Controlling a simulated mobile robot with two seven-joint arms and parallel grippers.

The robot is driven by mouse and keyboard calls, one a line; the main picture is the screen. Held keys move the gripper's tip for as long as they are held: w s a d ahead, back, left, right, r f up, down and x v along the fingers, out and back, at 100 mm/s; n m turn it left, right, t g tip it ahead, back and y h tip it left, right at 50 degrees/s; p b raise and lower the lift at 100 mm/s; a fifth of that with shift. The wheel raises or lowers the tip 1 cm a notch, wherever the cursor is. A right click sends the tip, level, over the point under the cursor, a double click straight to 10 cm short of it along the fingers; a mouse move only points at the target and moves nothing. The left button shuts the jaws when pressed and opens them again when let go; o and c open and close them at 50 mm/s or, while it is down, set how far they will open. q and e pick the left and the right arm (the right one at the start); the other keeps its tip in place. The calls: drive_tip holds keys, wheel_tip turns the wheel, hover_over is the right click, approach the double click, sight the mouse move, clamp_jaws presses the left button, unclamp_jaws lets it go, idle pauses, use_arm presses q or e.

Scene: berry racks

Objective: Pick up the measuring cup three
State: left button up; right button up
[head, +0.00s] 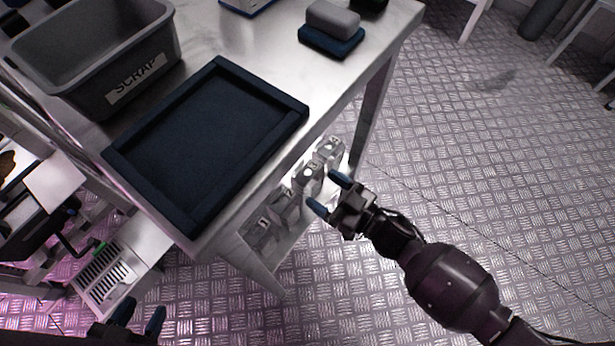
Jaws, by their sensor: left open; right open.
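Several clear measuring cups with small number labels stand in a row on a low shelf under the table's right edge. The labels are too small to read surely; counting from the near end, the third cup (308,176) may be measuring cup three. My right gripper (328,193) is open and empty, its blue fingertips pointing left towards the row, close to that third cup. I cannot tell whether they touch. My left gripper (139,316) is open and empty at the bottom left, away from the cups.
The metal table (262,58) overhangs the cups. It carries a dark blue tray (290,118), a grey SCRAP bin (150,50) and a grey-and-blue block (332,38). A table leg (372,105) stands beyond the cups.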

drive_tip(key=b+x, duration=0.1)
drive_tip(key=x, duration=0.3)
drive_tip(key=shift+d, duration=0.1)
drive_tip(key=shift+w+a+r+b, duration=0.1)
drive_tip(key=shift+w+a+b, duration=0.25)
drive_tip(key=shift+w+a, duration=0.15)
use_arm(q)
drive_tip(key=shift+a+t, duration=0.2)
drive_tip(key=shift+t, duration=0.2)
use_arm(e)
drive_tip(key=c, duration=0.7)
drive_tip(key=shift+r, duration=0.5)
wheel_tip(320, 180, up, 10)
drive_tip(key=p, duration=0.5)
wheel_tip(320, 180, up, 9)
drive_tip(key=p, duration=0.4)
hover_over(318, 184)
drive_tip(key=x, duration=0.3)
use_arm(q)
drive_tip(key=shift+s+a+r+n+g, duration=0.2)
drive_tip(key=shift+s+r+n+g, duration=0.4)
drive_tip(key=shift+g, duration=0.5)
use_arm(e)
drive_tip(key=shift+d, duration=0.1)
